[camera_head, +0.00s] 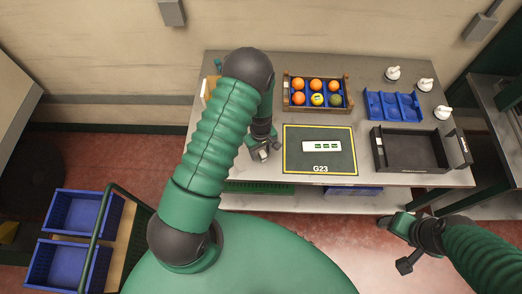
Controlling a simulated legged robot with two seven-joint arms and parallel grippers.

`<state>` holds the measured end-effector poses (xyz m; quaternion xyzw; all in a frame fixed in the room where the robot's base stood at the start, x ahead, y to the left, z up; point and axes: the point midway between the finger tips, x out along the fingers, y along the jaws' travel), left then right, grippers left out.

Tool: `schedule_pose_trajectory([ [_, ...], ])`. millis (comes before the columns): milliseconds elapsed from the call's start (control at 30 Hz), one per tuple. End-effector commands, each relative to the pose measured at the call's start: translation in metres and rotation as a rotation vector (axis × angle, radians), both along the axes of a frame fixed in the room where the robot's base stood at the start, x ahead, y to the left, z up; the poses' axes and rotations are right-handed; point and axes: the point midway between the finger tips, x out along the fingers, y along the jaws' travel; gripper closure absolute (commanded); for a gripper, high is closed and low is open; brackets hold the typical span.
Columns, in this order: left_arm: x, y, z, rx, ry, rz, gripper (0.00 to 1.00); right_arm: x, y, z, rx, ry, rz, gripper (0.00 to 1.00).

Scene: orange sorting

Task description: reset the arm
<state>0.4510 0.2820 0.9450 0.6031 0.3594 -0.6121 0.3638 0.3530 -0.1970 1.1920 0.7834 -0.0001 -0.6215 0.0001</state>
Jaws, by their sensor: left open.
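My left arm comes in from the left and reaches up over the table (230,180). My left gripper (262,154) is open and empty over the table, just left of the dark G23 mat (291,164). My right gripper (398,240) is at the lower right, in front of the table's front edge; its jaws are too small to read. A crate (286,104) at the back of the table holds several oranges and other round fruit in blue compartments. The crate is apart from both grippers.
A blue tray (393,118) and an empty black crate (409,150) stand on the table's right side. Several white knobbed objects (393,73) stand behind and beside them. Blue bins (77,219) stand at the lower left. A shelf (495,100) stands at the right.

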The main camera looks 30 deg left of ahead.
Motion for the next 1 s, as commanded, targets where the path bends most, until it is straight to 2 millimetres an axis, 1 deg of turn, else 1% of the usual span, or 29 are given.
schedule_pose_trajectory([
  [33, 0.0, 0.0, 0.0, 0.0, 0.0, 0.0, 0.4, 0.0, 0.0, 0.0, 0.0, 0.0, 0.0, 0.31],
  [67, 0.0, 0.0, 0.0, 0.0, 0.0, 0.0, 0.36, 0.0, 0.0, 0.0, 0.0, 0.0, 0.0, 0.31],
  [100, 0.0, 0.0, 0.0, 0.0, 0.0, 0.0, 0.35, 0.0, 0.0, 0.0, 0.0, 0.0, 0.0, 0.31],
  [333, 0.0, 0.0, 0.0, 0.0, 0.0, 0.0, 0.35, 0.0, 0.0, 0.0, 0.0, 0.0, 0.0, 0.31],
  [433, 0.0, 0.0, 0.003, 0.0, 0.0, 0.0, 0.35, 0.0, 0.0, 0.003, 0.0, 0.0, 0.0, 0.31],
  [1000, 0.0, 0.0, 0.045, 0.0, 0.0, 0.0, 0.35, 0.0, 0.0, 0.034, 0.0, 0.0, 0.0, 0.31],
])
